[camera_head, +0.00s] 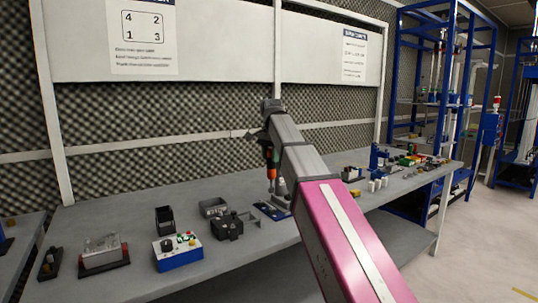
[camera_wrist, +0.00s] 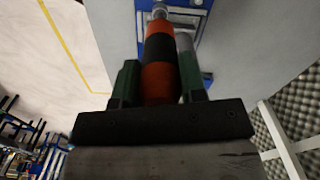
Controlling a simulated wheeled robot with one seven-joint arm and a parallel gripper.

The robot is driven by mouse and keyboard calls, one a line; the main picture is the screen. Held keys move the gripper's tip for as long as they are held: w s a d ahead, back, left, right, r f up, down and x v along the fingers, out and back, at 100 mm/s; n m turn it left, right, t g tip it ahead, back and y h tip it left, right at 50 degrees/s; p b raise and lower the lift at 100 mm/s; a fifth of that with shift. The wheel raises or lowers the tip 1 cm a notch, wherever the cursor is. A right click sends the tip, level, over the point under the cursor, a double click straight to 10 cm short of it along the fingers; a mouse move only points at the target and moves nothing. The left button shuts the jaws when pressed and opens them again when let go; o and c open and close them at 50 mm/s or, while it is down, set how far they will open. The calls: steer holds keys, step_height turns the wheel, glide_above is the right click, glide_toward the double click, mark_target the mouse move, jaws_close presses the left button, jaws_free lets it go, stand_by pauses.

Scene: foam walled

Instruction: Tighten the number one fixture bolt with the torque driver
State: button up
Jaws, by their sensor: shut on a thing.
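The torque driver (camera_head: 269,158), orange and black, hangs upright in my gripper (camera_head: 263,137) above the bench. In the wrist view my gripper (camera_wrist: 158,80) has its two green fingers shut on the driver (camera_wrist: 159,47), which points away from the camera. Below it on the bench is a blue fixture (camera_head: 272,211); part of it shows at the top of the wrist view (camera_wrist: 203,22). The bolts are too small to tell apart, and I cannot tell whether the driver tip touches one.
The grey bench (camera_head: 130,225) carries a black clamp-like block (camera_head: 228,227), a blue box with knobs (camera_head: 178,252), and an open grey tray (camera_head: 213,207) to the left. White cylinders (camera_head: 377,185) stand to the right. A wall poster (camera_head: 143,30) shows a numbered layout: 4, 2, 1, 3.

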mark_target(271, 173)
stand_by(0.4)
steer(key=shift+f, duration=3.75)
stand_by(2.0)
steer(key=shift+r, duration=0.1)
steer(key=shift+r, duration=2.4)
